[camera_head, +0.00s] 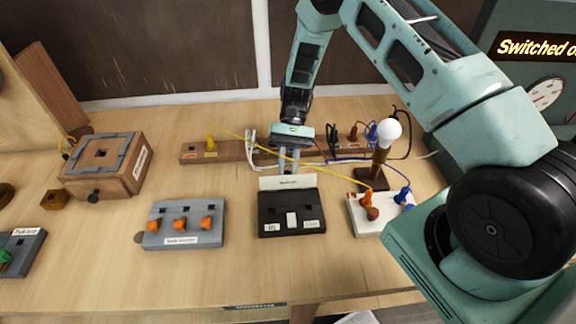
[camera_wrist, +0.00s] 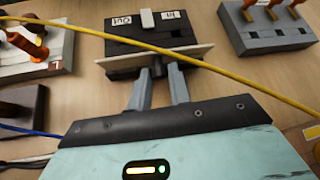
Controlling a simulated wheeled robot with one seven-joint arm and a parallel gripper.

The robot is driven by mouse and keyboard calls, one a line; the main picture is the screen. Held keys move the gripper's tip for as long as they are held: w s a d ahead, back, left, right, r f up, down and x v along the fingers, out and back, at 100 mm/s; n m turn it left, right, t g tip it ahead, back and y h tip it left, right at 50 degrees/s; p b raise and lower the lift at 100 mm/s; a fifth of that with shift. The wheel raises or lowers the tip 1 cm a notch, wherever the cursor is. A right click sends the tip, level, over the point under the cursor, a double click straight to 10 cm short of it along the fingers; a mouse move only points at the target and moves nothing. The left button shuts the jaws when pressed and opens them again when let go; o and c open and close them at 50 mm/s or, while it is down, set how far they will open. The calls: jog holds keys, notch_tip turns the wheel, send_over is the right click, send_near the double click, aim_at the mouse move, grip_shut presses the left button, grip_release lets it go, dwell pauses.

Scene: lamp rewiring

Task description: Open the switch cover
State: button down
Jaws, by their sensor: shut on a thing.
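The black switch box (camera_head: 292,222) sits in the middle of the table with its face uncovered, showing a white switch (camera_head: 292,219) and the In and Out labels. It also shows in the wrist view (camera_wrist: 124,28). Its pale switch cover (camera_head: 288,183) stands raised along the box's back edge; in the wrist view the cover (camera_wrist: 200,51) is seen nearly edge-on. My gripper (camera_head: 289,171) points down behind the box, shut on the cover. In the wrist view both fingers (camera_wrist: 161,76) reach the cover; their exact contact is partly hidden.
A yellow wire (camera_head: 243,138) runs past my gripper to the white terminal block (camera_head: 372,222). Behind stands a long wooden strip (camera_head: 230,149) with wires. A lamp bulb (camera_head: 388,133) stands right. A grey box with orange switches (camera_head: 182,224) lies left. The front table is clear.

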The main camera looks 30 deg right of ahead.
jog(key=c, duration=1.3)
grip_release()
jog(key=shift+w, duration=0.1)
jog(key=b+v, duration=0.5)
jog(key=v, duration=1.2)
jog(key=shift+d, duration=0.2)
jog(key=shift+w, duration=0.1)
